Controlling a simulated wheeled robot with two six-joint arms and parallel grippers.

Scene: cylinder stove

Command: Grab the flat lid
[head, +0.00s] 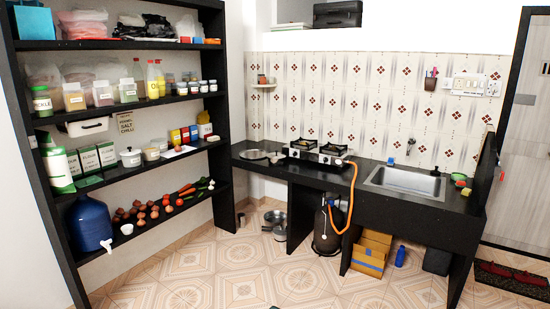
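A flat, round, greyish disc (254,155) lies on the left end of the black counter (330,177), left of the stove (318,150). It looks like a flat lid or a shallow pan; it is too small to tell which. A small item shows at its right edge. Neither of my grippers is in view.
A black shelf rack (135,125) with jars, boxes and vegetables stands at the left. A sink (405,182) is set in the counter. Pots (273,217), a gas cylinder (327,228) with an orange hose and cardboard boxes (370,252) sit below. The tiled floor (230,275) in front is clear.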

